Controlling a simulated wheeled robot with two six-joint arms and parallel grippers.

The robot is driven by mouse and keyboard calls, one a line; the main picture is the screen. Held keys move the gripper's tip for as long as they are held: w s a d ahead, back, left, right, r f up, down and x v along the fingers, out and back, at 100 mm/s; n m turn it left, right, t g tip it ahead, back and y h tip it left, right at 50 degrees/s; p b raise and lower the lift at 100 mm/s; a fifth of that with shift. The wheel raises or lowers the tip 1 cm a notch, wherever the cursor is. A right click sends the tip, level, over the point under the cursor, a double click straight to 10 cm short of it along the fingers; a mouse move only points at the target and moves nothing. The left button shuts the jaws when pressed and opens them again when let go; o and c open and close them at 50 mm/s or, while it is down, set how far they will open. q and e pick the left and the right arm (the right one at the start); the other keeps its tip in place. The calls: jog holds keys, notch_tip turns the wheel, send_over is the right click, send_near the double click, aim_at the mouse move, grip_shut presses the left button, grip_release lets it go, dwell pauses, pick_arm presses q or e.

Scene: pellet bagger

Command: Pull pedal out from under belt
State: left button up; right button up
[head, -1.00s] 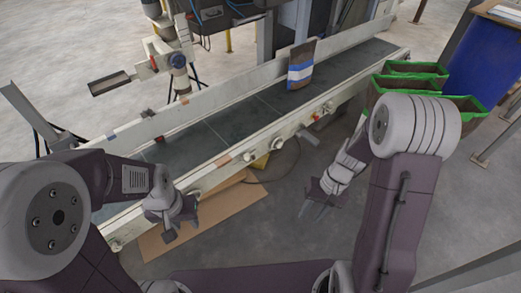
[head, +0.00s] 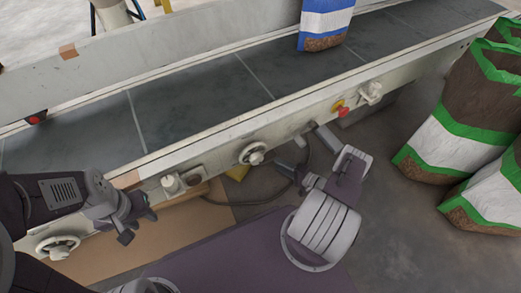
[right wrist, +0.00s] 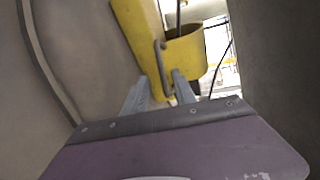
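The yellow pedal (head: 238,172) shows small under the near side of the conveyor belt (head: 190,98); the frame hides most of it. In the right wrist view the pedal (right wrist: 187,52) is large, with a hollow cup-like part and a grey bar handle (right wrist: 160,68). My right gripper (right wrist: 161,84) is open, its two fingers apart with the lower end of the handle between them in the picture. I cannot tell whether they touch it. In the head view, my right gripper (head: 287,170) is low beside the conveyor. My left gripper (head: 140,226) is open and empty near the conveyor's front.
A bag (head: 325,22) stands on the belt. Several green-edged bags (head: 470,110) stand on the floor at the right. A handwheel (head: 252,153) and red stop button (head: 342,111) stick out of the conveyor side. A cardboard sheet (head: 185,224) and dark cable lie below.

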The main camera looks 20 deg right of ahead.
aim_at(269, 160)
jog(key=shift+r, duration=0.1)
jog(key=shift+w+a, duration=0.25)
jog(key=b+x, duration=0.2)
jog(key=x, duration=0.1)
jog(key=b+x, duration=0.3)
jog(key=x, duration=0.1)
jog(key=shift+w+a+f, duration=0.15)
jog(key=shift+w+f, duration=0.05)
jog(key=shift+f, duration=0.05)
jog(key=shift+w+a, duration=0.1)
jog(key=shift+w, duration=0.15)
jog(key=shift+w+r, duration=0.1)
jog(key=shift+r, duration=0.05)
grip_shut()
dwell(0.5)
